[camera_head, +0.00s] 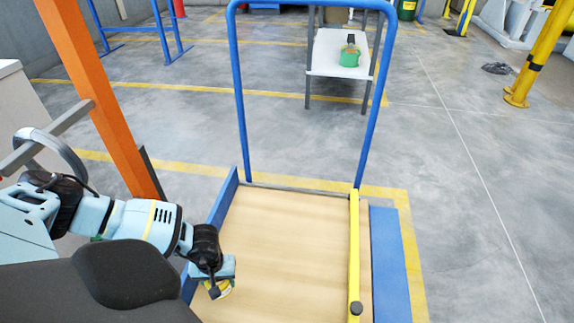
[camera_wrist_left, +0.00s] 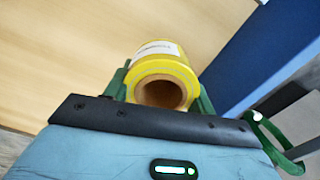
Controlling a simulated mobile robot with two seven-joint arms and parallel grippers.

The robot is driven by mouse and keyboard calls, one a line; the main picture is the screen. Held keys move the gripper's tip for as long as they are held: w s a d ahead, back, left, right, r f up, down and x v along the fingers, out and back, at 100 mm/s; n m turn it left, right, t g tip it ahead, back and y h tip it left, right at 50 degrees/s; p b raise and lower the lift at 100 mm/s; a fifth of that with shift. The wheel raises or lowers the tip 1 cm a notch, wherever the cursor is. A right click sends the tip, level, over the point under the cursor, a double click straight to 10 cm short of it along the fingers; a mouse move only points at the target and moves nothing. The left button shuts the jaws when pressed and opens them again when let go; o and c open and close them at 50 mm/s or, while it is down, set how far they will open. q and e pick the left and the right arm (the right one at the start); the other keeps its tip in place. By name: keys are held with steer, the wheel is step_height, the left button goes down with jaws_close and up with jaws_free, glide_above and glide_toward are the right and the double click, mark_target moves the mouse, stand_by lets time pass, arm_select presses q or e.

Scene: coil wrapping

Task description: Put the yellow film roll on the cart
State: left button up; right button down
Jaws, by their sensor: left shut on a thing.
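The yellow film roll (camera_wrist_left: 165,66) has a brown cardboard core and a white label. In the left wrist view it sits between the green fingers of my left gripper (camera_wrist_left: 160,88), which is shut on it. In the head view a small yellow part of the roll (camera_head: 225,291) shows at my left gripper (camera_head: 219,284), over the left side of the cart. The cart has a bare wooden deck (camera_head: 290,240) and a blue tube handle (camera_head: 243,105). I cannot tell whether the roll touches the deck. My right gripper is out of view.
An orange post (camera_head: 100,95) stands at the left, close to my left arm. A yellow bar (camera_head: 354,245) runs along the deck's right side, with a blue edge (camera_head: 389,265) beyond it. A white table (camera_head: 328,55) with a green item stands behind. Most of the deck is clear.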

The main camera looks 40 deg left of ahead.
mark_target(277, 290)
arm_select(q)
steer(key=shift+w, duration=0.1)
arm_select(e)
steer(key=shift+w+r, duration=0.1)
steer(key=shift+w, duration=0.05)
